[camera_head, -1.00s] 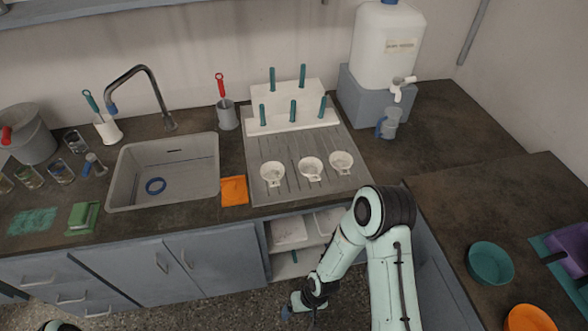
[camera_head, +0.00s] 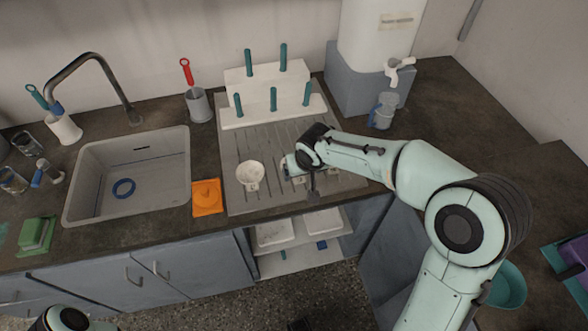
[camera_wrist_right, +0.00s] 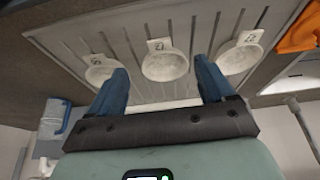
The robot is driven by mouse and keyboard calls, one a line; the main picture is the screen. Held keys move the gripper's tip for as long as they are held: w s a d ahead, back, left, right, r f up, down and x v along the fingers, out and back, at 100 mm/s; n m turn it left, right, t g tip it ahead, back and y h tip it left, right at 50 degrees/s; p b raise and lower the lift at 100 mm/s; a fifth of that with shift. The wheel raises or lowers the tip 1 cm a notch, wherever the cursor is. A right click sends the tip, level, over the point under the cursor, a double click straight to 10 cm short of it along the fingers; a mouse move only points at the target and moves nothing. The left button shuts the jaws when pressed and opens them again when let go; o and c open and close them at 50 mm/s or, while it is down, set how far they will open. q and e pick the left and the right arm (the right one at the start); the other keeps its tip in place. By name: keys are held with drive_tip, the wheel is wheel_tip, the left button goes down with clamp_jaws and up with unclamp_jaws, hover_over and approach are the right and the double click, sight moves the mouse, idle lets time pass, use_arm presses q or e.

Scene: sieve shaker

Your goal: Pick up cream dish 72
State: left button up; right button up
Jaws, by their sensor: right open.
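Three cream dishes with small tab handles lie on the grey ribbed drainboard (camera_head: 232,205). In the head view the left dish (camera_head: 250,175) is clear; my right arm mostly hides the other two. In the right wrist view I see the middle dish (camera_wrist_right: 165,66), a dish at left (camera_wrist_right: 99,70) and a dish at right (camera_wrist_right: 240,60). Their tabs carry dark marks too small to read surely, so I cannot tell which is 72. My right gripper (camera_wrist_right: 160,78) is open and empty, its blue fingers either side of the middle dish in that picture; contact is not visible. My left gripper is out of view.
A white rack with teal pegs (camera_head: 270,105) stands behind the drainboard. A grey cup with a red-handled tool (camera_head: 198,107) stands behind. A jug (camera_head: 382,111) sits below the tank's tap.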

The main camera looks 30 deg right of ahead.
drive_tip(key=x, duration=0.7)
drive_tip(key=shift+w, duration=0.2)
clamp_jaws()
